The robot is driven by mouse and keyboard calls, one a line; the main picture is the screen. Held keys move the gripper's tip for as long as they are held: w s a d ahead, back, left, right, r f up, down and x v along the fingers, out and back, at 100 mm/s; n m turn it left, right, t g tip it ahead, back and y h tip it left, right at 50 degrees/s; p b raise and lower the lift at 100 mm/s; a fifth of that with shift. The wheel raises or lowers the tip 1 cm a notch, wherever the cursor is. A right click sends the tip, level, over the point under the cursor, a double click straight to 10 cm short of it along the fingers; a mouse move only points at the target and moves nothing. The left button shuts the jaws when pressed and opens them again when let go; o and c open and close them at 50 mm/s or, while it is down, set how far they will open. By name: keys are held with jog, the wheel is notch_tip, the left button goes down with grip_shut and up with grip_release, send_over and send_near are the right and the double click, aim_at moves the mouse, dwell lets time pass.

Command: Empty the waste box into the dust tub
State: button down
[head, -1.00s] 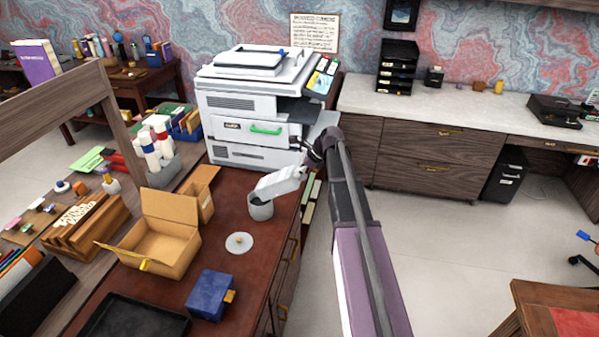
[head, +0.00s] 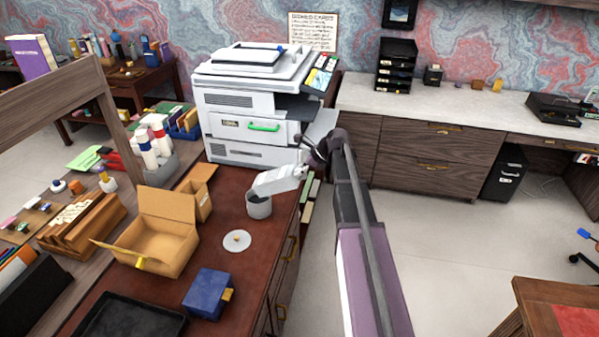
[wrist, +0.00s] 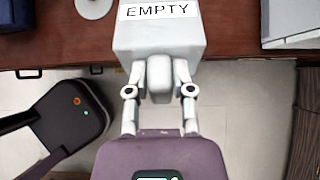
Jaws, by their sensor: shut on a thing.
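The waste box (head: 279,180) is a pale grey box, tilted with its left end low, over the dust tub. In the wrist view it (wrist: 160,42) bears a label reading "EMPTY". The dust tub (head: 259,209) is a grey round open tub standing on the red-brown desk top. Some dark area shows inside it; I cannot tell what it is. My gripper (wrist: 159,88) is shut on the grey handle at the near end of the waste box. In the head view my gripper (head: 304,169) is to the right of the tub. The box's inside is hidden.
A white disc (head: 237,241), an open cardboard box (head: 160,247), a blue box (head: 208,294) and a black tray (head: 125,322) lie on the desk (head: 222,262) near the tub. A white printer (head: 250,110) stands behind. Open floor (head: 440,225) lies to the right.

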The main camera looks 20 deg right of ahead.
aim_at(307, 176)
jog(key=shift+s+d+f+t+y+b, duration=0.35)
jog(key=shift+d+f+y+b, duration=0.15)
jog(key=shift+b, duration=0.75)
jog(key=shift+s+d+f+t+y+b, duration=0.2)
jog(key=shift+d+f+t+y+b, duration=0.3)
jog(key=shift+b, duration=0.7)
jog(key=shift+a+f, duration=0.15)
dwell(0.5)
jog(key=f+y+b, duration=0.1)
jog(key=b, duration=0.1)
jog(key=f+t+b, duration=0.1)
jog(key=b, duration=0.2)
jog(key=f+y+b, duration=0.1)
jog(key=b, duration=0.1)
jog(key=shift+s+d+y, duration=0.2)
jog(key=shift+d+y, duration=0.1)
jog(key=shift+s+r+t, duration=0.1)
jog(key=shift+s+t, duration=0.05)
jog(key=shift+t, duration=0.1)
dwell(0.3)
